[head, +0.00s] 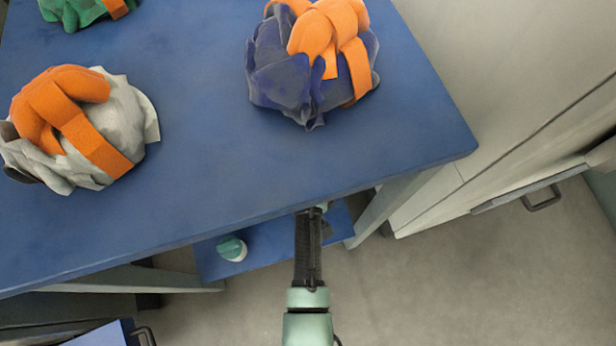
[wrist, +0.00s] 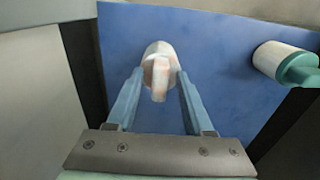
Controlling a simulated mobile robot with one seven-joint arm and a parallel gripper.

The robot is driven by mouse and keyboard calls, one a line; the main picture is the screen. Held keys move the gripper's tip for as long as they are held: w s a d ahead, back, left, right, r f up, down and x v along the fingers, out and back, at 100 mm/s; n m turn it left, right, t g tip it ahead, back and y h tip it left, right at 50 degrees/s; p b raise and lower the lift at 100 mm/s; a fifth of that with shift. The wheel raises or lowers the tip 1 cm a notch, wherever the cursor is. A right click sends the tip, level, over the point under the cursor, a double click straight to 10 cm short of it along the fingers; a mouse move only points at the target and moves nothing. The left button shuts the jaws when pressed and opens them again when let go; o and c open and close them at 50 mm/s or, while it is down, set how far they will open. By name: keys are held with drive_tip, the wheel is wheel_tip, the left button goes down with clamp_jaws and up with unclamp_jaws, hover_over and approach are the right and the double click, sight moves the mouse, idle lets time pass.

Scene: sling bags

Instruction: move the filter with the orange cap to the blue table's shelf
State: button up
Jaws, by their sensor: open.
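A pale, whitish filter with faint orange tints (wrist: 158,65) is on the blue shelf (wrist: 215,95) in the wrist view. Its cap is not clearly seen. My gripper (wrist: 159,72) is open, with one finger on each side of this filter. I cannot tell whether the fingers touch it. In the head view the blue table (head: 205,150) hides this filter and most of my gripper, which reaches under the front edge. The shelf (head: 262,238) shows below that edge.
A white filter with a teal cap (wrist: 285,63) lies to the right on the shelf; it also shows in the head view (head: 232,248). Sling bags, grey (head: 125,112), dark blue (head: 275,75) and green (head: 70,8), lie on the tabletop. Pale cabinets (head: 480,140) stand at right.

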wheel_tip(320, 180, up, 12)
drive_tip(key=p, duration=0.6)
drive_tip(key=shift+r, duration=0.15)
idle(0.3)
